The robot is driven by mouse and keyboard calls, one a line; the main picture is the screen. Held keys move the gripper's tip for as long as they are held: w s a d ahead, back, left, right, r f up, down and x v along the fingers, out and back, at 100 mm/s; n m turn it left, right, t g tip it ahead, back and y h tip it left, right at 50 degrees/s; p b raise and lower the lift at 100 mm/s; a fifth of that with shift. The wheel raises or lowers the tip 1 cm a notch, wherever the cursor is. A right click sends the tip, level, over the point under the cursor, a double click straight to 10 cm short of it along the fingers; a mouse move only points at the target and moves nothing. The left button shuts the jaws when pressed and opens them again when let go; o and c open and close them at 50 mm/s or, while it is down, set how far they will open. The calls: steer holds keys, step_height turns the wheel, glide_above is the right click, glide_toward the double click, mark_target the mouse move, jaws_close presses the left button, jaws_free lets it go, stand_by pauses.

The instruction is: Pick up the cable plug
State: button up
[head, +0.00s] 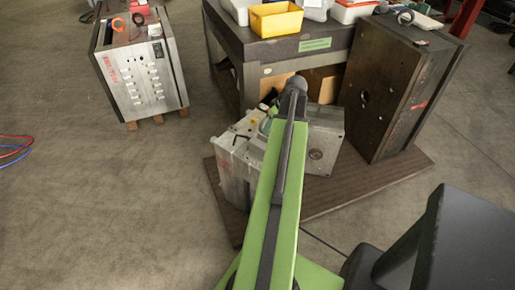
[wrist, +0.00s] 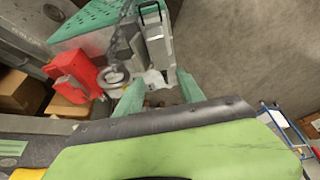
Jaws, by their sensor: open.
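My gripper (wrist: 158,90) shows in the wrist view as two green fingers standing apart. A small whitish piece (wrist: 155,78) lies close beyond the gap between the fingertips; I cannot tell for sure whether it is the cable plug or whether a finger touches it. A grey ring-like piece (wrist: 113,77) is left of it, beside a red block (wrist: 74,72). In the head view my arm reaches over a silvery mould base (head: 238,150). My arm hides most of the fingers and the spot below them there.
A workbench (head: 310,45) with a yellow bin (head: 276,19) stands behind the mould base. A tall dark mould block (head: 385,95) stands at right on a brown pallet board (head: 375,186). Another mould unit (head: 140,75) stands at left. The floor (head: 110,200) at front left is mostly clear.

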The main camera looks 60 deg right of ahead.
steer(key=b, duration=1.1)
glide_toward(259, 143)
steer(key=x, duration=0.5)
steer(key=shift+d+f, duration=0.2)
steer(key=shift+f, duration=0.05)
steer(key=shift+w+f, duration=0.15)
steer(key=shift+f, duration=0.05)
steer(key=shift+r, duration=0.15)
steer(key=b+x, duration=0.5)
steer(key=shift+a, duration=0.15)
steer(key=shift+f, duration=0.3)
jaws_close()
